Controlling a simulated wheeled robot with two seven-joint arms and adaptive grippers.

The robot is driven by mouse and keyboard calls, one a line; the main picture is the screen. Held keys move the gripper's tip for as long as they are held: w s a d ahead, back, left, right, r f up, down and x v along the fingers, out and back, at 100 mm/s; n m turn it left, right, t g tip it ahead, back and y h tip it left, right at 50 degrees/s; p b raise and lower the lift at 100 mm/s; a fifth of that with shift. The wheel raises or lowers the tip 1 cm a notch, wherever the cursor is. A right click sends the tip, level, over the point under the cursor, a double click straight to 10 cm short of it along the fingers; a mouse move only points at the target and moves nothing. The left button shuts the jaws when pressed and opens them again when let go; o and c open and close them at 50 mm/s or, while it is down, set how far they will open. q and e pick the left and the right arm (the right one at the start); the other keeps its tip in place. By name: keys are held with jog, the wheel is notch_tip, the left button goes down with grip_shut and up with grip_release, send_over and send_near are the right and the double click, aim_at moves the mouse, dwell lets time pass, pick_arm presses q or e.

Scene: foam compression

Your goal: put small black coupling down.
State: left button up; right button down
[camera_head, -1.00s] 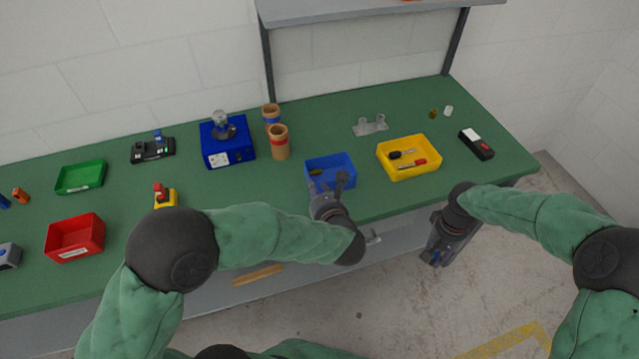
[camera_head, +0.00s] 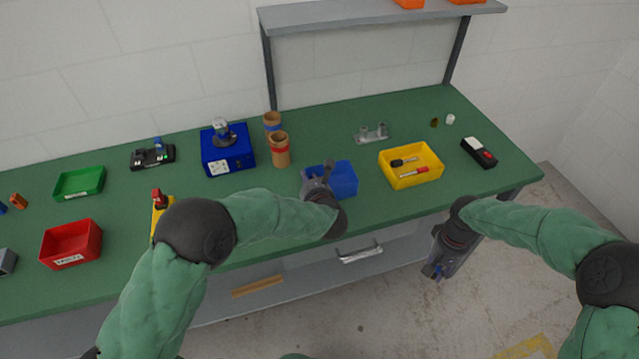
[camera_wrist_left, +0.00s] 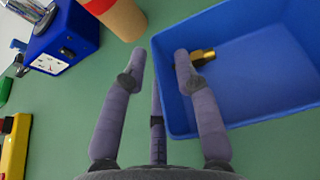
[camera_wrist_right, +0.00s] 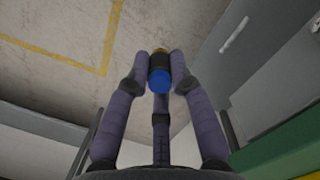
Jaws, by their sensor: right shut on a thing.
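My right gripper (camera_wrist_right: 160,66) is shut on a small black coupling (camera_wrist_right: 160,62) with a blue end and a brass-coloured end. In the head view my right gripper (camera_head: 434,270) hangs over the floor in front of the bench's right part, and the coupling hardly shows there. My left gripper (camera_wrist_left: 160,62) is open and empty, above the left edge of the blue bin (camera_wrist_left: 262,70). The bin also shows in the head view (camera_head: 344,180), partly hidden by that gripper. A brass-coloured fitting (camera_wrist_left: 203,56) lies in the bin, close to one left fingertip.
A yellow bin (camera_head: 428,179) with tools stands right of the blue bin. A metal bracket (camera_head: 373,134), cardboard tubes (camera_head: 279,151) and a blue device (camera_head: 226,158) stand behind. A black meter (camera_head: 478,153) lies far right. Green bench top is free around the bracket.

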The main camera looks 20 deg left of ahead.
pick_arm(q)
grip_shut()
pick_arm(e)
jog(key=shift+w+r, duration=0.1)
jog(key=shift+w, duration=0.1)
jog(key=w+a+r+m, duration=0.2)
jog(key=w+a+r, duration=0.1)
jog(key=w+a, duration=0.1)
jog(key=w+a+r+m, duration=0.2)
jog(key=w+a+r, duration=0.1)
jog(key=w+a, duration=0.2)
jog(key=w+a+r+m, duration=0.2)
jog(key=w+a+r, duration=0.2)
jog(key=w+a, duration=0.1)
jog(key=shift+w+t+y, duration=0.3)
jog(key=shift+w, duration=0.05)
jog(key=w+a+r+m, duration=0.3)
jog(key=a+r+m, duration=0.1)
jog(key=a, duration=0.6)
notch_tip(320, 180, up, 3)
jog(key=m, duration=0.2)
send_over(332, 178)
jog(key=s+d, duration=0.1)
jog(key=s, duration=0.3)
jog(key=shift+t, duration=0.4)
jog(key=shift+f, duration=4.7)
